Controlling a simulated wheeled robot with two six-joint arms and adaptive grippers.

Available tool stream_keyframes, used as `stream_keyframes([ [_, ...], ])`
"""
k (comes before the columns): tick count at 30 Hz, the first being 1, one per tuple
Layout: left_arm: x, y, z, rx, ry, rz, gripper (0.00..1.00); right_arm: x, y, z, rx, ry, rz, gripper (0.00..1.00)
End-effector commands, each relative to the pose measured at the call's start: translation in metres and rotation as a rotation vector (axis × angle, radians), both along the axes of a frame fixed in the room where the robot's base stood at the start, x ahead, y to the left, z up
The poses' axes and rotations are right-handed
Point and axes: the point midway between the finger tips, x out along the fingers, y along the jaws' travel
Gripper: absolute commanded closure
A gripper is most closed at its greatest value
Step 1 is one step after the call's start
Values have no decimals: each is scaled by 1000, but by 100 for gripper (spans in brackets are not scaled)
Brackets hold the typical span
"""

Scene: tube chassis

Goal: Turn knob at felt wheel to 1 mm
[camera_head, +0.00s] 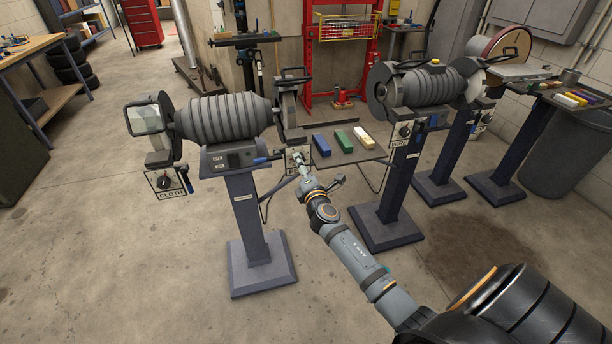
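A grey bench buffer (218,118) stands on a pedestal. A small plate with a dark knob (164,183) marked CLOTH hangs under its left wheel. Another small plate (290,152) sits under its right wheel (287,102). My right gripper (300,162) is at this second plate, with its tip over or against the front of it. The plate's knob and lettering are mostly hidden behind the gripper, so the setting cannot be read. The fingers are too small to tell whether they are open or shut, or whether they touch the knob. My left gripper is out of view.
A tray (372,152) right of the plate carries a blue bar (321,146), a green bar (343,141) and a pale bar (362,137). A second grinder (432,86) with its own knob plate (403,132) stands to the right. The floor at front left is clear.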

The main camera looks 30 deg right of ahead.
Motion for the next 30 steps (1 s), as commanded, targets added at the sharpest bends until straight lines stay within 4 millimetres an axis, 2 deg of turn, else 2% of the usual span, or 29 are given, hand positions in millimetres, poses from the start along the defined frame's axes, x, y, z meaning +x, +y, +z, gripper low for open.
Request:
stream_keyframes([
  [6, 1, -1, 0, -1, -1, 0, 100, -52, 15, -2, 0, 4, 1, 43],
  [13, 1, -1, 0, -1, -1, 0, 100, -92, 26, -1, 0, 3, 0, 43],
  [18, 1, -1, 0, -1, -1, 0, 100, -101, 29, 0, 0, 1, 0, 43],
  [30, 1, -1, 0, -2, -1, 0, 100, -100, 29, 0, 0, 1, 0, 43],
])
